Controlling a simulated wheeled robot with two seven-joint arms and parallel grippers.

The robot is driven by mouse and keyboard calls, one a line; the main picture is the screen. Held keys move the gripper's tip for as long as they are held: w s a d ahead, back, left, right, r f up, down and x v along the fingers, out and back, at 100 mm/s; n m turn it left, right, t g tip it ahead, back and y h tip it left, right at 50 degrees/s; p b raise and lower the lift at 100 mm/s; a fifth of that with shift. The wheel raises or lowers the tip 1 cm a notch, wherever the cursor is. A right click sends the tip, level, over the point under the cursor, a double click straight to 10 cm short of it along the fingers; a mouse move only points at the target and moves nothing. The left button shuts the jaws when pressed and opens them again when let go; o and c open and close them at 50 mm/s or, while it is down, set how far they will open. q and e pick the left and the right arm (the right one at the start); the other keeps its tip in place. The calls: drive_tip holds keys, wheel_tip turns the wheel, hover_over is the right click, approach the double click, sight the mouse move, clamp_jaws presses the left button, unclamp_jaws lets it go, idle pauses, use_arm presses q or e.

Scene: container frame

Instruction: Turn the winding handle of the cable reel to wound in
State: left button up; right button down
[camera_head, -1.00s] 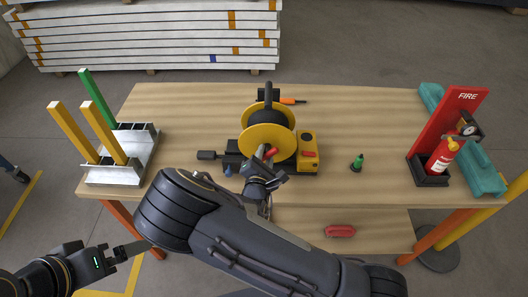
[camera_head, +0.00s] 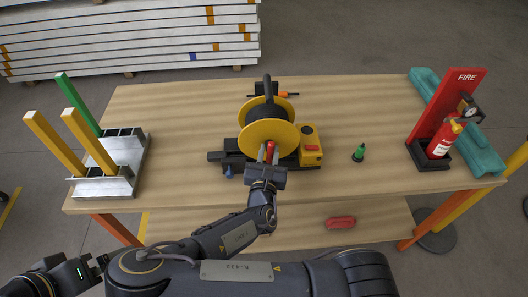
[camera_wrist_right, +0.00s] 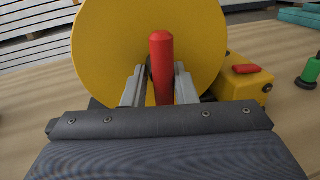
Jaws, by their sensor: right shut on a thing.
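The cable reel (camera_head: 262,133) stands on the workbench, with yellow side discs and a black stand. Its winding handle (camera_head: 270,151) is a red grip on the near side of the front disc. In the right wrist view the red handle (camera_wrist_right: 161,70) stands upright between the two grey fingers. My right gripper (camera_head: 268,162) is shut on the handle, in front of the disc; it also shows in the right wrist view (camera_wrist_right: 160,88). My left gripper (camera_head: 100,262) is at the lower left, away from the bench, and its fingers are too unclear to judge.
A yellow box with a red button (camera_head: 311,148) adjoins the reel's right side. A small green bottle-like item (camera_head: 358,152) stands further right, near a fire extinguisher stand (camera_head: 439,145). A metal rack with posts (camera_head: 105,178) is at left. The bench (camera_head: 185,130) is clear between rack and reel.

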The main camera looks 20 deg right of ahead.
drive_tip(key=shift+d+f, duration=0.1)
idle(0.3)
drive_tip(key=c, duration=1.4)
unclamp_jaws()
